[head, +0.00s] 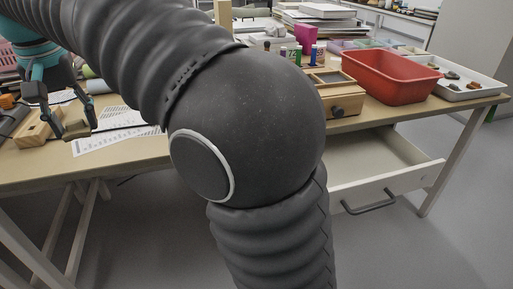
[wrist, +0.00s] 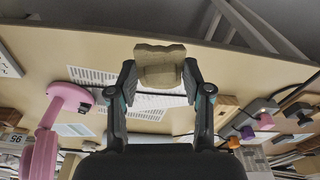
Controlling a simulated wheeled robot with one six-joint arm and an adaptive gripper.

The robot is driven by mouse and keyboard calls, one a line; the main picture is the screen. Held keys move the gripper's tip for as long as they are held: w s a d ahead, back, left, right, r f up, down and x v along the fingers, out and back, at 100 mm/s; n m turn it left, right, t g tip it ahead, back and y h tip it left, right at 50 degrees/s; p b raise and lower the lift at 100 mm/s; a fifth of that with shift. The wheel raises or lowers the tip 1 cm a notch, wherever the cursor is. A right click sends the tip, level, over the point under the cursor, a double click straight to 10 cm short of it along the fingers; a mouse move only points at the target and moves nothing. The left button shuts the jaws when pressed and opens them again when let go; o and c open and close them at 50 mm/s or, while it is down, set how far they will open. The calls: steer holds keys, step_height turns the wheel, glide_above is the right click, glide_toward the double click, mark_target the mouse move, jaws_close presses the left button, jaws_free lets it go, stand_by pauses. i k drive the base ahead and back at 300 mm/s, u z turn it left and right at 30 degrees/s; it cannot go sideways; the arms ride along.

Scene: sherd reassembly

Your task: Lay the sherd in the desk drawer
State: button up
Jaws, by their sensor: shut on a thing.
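My gripper (head: 68,118) is at the far left of the head view, above the desk top. In the wrist view my gripper (wrist: 158,82) is shut on the sherd (wrist: 160,62), a tan, flat piece with an uneven edge. The sherd (head: 76,130) shows small and dark between the fingertips in the head view. The desk drawer (head: 392,184) is pulled open below the right part of the desk. Its pale inside looks empty where visible; my arm hides its left part.
The desk (head: 130,165) holds printed sheets (head: 120,140) and a wooden block (head: 38,127) near my gripper. A red tub (head: 390,78), a white tray of sherds (head: 465,82) and a small wooden box (head: 337,98) stand at the right. A pink object (wrist: 68,98) stands left in the wrist view.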

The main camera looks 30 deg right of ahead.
mark_target(340, 174)
steer(key=u, duration=1.85)
steer(key=k, duration=1.6)
steer(key=z, duration=2.3)
